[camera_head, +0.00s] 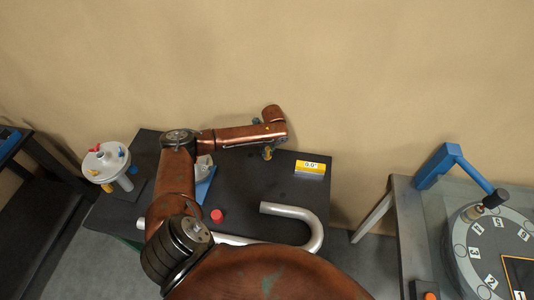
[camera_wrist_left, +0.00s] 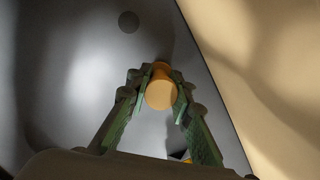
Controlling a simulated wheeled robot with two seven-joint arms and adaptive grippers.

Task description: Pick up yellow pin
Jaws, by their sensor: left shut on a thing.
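The yellow pin (camera_wrist_left: 160,94) shows in the left wrist view as an orange-yellow cylinder with its round end facing the camera. My left gripper (camera_wrist_left: 159,83) is shut on it, with a green finger on each side. In the head view the yellow pin (camera_head: 267,154) is a small spot below the end of my left arm, over the right half of the dark table. The fingers there are small and partly hidden by the wrist. I cannot tell whether the pin touches the table. My right gripper is not in view.
On the dark table (camera_head: 258,176) are a yellow-and-white display box (camera_head: 310,167), a red button (camera_head: 217,216) and a bent silver tube (camera_head: 318,232). A white round stand (camera_head: 105,160) with colored pegs is at left. A grey table (camera_head: 402,220) with a numbered dial is at right.

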